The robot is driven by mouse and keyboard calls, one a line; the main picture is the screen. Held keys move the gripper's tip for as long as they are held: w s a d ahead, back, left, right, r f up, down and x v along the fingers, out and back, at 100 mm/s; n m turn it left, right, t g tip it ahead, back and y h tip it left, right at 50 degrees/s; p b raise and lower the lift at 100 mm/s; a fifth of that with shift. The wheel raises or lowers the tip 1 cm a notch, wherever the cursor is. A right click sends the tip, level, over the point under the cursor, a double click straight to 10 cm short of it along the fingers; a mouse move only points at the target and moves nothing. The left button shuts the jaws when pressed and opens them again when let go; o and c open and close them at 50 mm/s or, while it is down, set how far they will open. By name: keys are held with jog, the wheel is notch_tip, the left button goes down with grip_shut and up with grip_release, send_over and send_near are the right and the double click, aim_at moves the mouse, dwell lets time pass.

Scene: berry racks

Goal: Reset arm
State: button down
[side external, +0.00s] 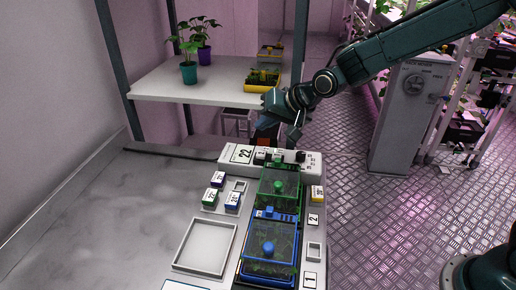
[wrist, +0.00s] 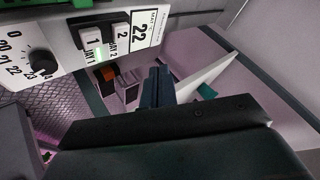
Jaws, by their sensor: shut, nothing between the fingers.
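My gripper (side external: 283,128) is above the back edge of the table, close over the white control panel (side external: 228,158), in the side view. It is shut and empty. In the wrist view its dark fingers (wrist: 157,86) show together near the middle, apart from the panel (wrist: 62,50). The panel carries a display reading 22, two switches (wrist: 93,41) and a black dial (wrist: 43,63). I cannot tell whether my gripper touches the panel in the side view.
A green-lidded box (side external: 279,186) and a blue-lidded box (side external: 268,249) stand in a row on the table. An empty white tray (side external: 205,246) and small labelled blocks (side external: 232,200) lie left of them. A shelf (side external: 160,82) behind holds potted plants (side external: 188,72) and a yellow tray (side external: 262,86).

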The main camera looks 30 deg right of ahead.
jog(key=s+d+r+n+g+h, duration=0.1)
jog(key=s+d+r, duration=0.35)
jog(key=s, duration=0.35)
jog(key=s+d+r+n+h, duration=0.1)
jog(key=s+d+r, duration=0.2)
jog(key=s+r, duration=0.3)
jog(key=s+d+n+g, duration=0.1)
jog(key=s+d, duration=0.1)
jog(key=s, duration=0.9)
jog(key=s+d+f+n+g+h, duration=0.1)
jog(key=s+d, duration=0.2)
jog(key=s, duration=0.7)
jog(key=shift+s+d+f+n, duration=0.2)
jog(key=shift+s+d+n, duration=0.15)
jog(key=shift+n, duration=0.05)
